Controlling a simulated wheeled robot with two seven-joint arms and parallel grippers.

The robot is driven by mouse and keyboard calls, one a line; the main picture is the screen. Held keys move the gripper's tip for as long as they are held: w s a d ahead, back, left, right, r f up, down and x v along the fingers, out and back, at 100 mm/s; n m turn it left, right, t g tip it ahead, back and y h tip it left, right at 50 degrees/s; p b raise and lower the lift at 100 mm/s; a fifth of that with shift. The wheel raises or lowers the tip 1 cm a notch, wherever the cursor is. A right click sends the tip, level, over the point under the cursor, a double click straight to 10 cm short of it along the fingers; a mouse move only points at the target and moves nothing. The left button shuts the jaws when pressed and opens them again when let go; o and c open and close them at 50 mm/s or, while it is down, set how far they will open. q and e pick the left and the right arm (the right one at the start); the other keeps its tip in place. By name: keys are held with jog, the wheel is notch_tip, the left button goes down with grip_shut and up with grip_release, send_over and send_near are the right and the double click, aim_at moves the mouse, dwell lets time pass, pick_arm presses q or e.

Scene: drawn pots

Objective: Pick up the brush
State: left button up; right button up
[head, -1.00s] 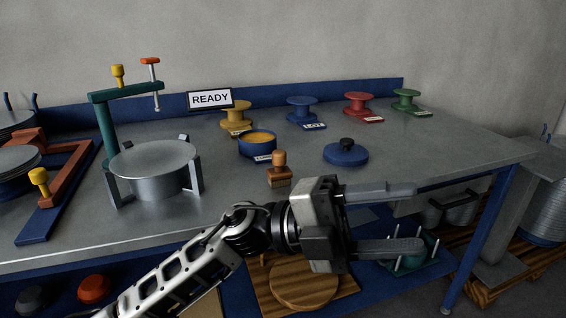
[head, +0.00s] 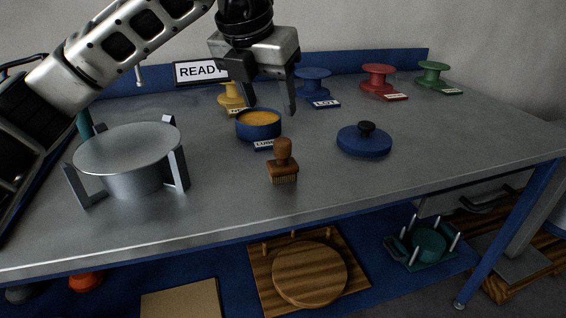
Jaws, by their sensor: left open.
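The brush (head: 283,163) stands upright on the grey table, bristles down, with a brown wooden knob handle on top. My left gripper (head: 270,108) is open and empty, fingers pointing down. In the picture it sits above and slightly left of the brush, over the blue pot of yellow paste, and clear of the brush. The brush is fully visible. My right gripper is not in view.
A blue pot (head: 259,126) with yellow contents stands just behind the brush. A blue lid (head: 364,143) lies to the right, and a metal pot (head: 128,160) stands left. Coloured spools (head: 313,82) line the back.

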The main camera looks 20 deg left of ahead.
aim_at(282, 141)
pick_arm(q)
jog(key=x, duration=1.1)
jog(key=shift+d+f+p, duration=0.2)
jog(key=shift+f+p, duration=0.15)
jog(key=shift+f, duration=0.05)
jog(key=c, duration=1.1)
